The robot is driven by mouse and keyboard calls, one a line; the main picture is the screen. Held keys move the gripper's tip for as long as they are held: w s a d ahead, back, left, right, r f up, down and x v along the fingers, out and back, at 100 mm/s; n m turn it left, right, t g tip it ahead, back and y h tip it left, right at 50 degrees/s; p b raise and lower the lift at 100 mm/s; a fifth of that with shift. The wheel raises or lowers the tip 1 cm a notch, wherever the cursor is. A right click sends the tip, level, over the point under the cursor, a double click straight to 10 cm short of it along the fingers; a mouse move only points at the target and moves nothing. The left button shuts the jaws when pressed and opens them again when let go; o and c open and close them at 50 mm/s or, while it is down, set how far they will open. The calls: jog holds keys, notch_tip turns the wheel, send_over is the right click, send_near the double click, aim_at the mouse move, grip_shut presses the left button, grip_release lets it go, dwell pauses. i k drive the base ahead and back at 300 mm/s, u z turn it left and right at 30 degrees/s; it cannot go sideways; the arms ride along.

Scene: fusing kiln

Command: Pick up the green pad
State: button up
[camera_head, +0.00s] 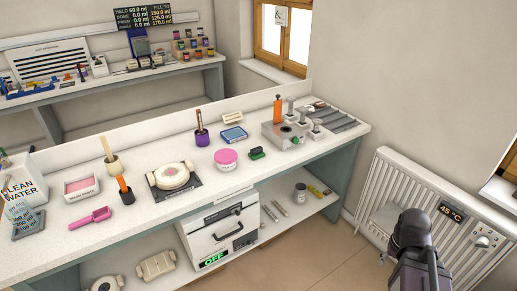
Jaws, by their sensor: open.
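A small block, dark on top with green on its side, which I take for the green pad (257,154), lies on the white worktop right of the pink-lidded tub (226,159). Nothing touches it from above. My gripper's fingers do not show in this view. Only a dark part of my arm shows at the lower right, in front of the radiator and well away from the pad.
A grey machine (285,136) with an orange upright part stands behind and right of the pad. A blue tray (233,134) lies behind it. A round white mould (173,176) sits on a dark plate to the left. Below are a kiln (215,235) and a shelf. A radiator (460,212) stands at right.

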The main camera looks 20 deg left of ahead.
aim_at(256, 153)
jog(key=u, duration=0.3)
jog(key=i, duration=0.6)
jog(key=u, duration=0.7)
jog(key=i, duration=0.4)
jog(key=u, duration=0.25)
